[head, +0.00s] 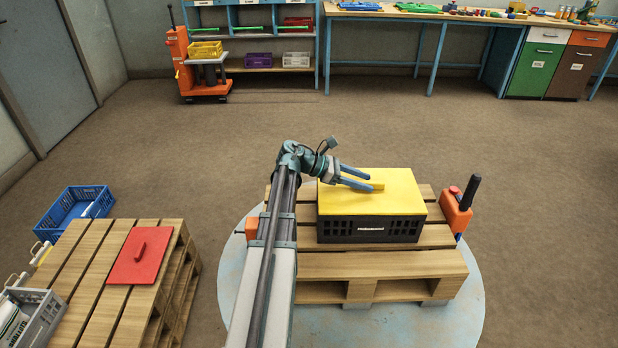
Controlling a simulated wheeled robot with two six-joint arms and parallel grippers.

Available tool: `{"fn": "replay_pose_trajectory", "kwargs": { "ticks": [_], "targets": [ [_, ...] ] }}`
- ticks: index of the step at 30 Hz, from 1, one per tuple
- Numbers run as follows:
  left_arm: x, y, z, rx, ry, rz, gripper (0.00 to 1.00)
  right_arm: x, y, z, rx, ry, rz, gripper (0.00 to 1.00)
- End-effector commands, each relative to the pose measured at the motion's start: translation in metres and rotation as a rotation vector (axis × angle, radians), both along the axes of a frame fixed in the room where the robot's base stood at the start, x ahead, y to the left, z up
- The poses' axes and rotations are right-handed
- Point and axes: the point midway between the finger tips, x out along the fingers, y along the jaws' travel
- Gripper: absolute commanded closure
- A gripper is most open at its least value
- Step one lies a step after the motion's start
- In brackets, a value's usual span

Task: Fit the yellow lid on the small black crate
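The small black crate (370,230) stands on a wooden pallet in front of me. The yellow lid (400,203) lies flat over its top, with no clear gap along the front edge. The lid has a raised yellow handle (379,187). Whether the fingers touch the handle is hard to see.
The pallet (390,265) rests on a round pale blue plate (460,310). An orange device with a black handle (456,212) stands at its right. A second pallet at left bears a red lid (140,256) and a grey crate (42,314). The floor behind is clear.

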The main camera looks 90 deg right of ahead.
Motion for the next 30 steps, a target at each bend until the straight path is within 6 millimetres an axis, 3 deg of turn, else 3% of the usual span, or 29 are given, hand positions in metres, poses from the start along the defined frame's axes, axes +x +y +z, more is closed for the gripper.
{"fn": "replay_pose_trajectory", "kwargs": {
  "ticks": [8, 13, 24, 30],
  "targets": [
    [0.0, 0.0, 0.002, 0.0, 0.0, 0.0, 0.5, 0.0, 0.0, 0.002, 0.0, 0.0, 0.0, 0.48],
    [0.0, 0.0, 0.018, 0.0, 0.0, 0.0, 0.5, 0.0, 0.0, 0.018, 0.0, 0.0, 0.0, 0.48],
    [0.0, 0.0, 0.046, 0.0, 0.0, 0.0, 0.5, 0.075, 0.004, 0.046, 0.0, 0.0, 0.003, 0.48],
    [0.0, 0.0, 0.055, 0.0, 0.0, 0.0, 0.5, 0.101, 0.006, 0.055, 0.0, 0.0, 0.002, 0.48]
  ]
}}
